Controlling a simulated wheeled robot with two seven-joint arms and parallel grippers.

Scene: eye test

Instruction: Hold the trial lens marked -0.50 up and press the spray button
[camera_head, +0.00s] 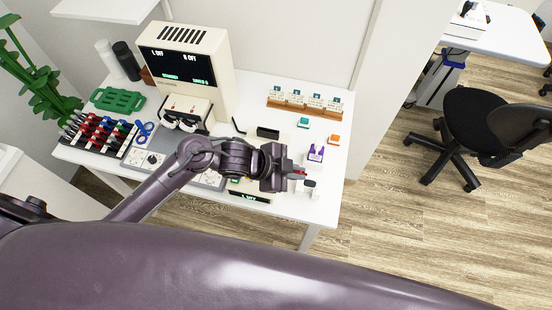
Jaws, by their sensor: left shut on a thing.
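My left gripper (296,174) reaches over the right part of the white table, its fingers pointing right. It is shut on a small, mostly hidden thing with a red part, which looks like a trial lens; no marking is readable. A rack of trial lenses (97,135) with red, blue, green and black handles stands at the table's left. A panel with round knobs or buttons (150,160) lies right of the rack. I cannot tell which control is the spray button. My right gripper is not in view.
A cream machine with a dark screen (180,66) stands at the back. A wooden rack with small cards (308,103), teal (303,123) and orange (333,140) boxes and purple bottles (316,153) stand at right. A black chair (480,125) stands beyond the table's right side.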

